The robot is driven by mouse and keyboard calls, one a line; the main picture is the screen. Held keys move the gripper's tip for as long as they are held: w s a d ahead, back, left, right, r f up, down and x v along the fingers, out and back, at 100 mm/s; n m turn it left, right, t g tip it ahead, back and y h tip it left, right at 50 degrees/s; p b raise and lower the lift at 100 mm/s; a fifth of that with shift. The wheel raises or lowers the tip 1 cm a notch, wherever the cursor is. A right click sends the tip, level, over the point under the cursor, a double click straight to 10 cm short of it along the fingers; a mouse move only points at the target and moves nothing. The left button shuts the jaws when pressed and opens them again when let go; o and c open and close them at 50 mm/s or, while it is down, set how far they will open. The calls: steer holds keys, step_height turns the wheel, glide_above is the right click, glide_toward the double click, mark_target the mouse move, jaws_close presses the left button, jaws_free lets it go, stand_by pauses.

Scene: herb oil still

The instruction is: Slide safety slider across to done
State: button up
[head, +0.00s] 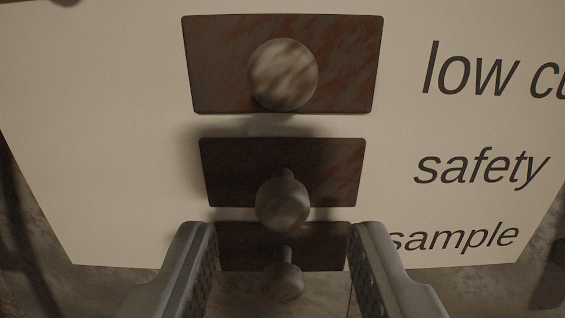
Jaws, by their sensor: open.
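The safety slider is a dark reddish-brown plate (225,170) with a round greyish knob (283,204) at its middle. The word "safety" (482,168) is printed to its right on a pale panel (90,120). My gripper (268,232) is open at the bottom of the view, one finger on each side of the lower knobs. Its fingertips appear just below and to either side of the safety knob. I cannot tell the depth between them, and no contact shows. No "done" mark is in view.
A slider plate (215,65) with a larger-looking knob (283,74) is above, beside the cut-off label "low cu". Below is another plate (325,240) with a knob (283,281), beside "sample" (453,237), between my fingers. The panel's left side is bare.

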mark_target(283, 210)
steer(key=shift+w, duration=1.65)
jaws_close()
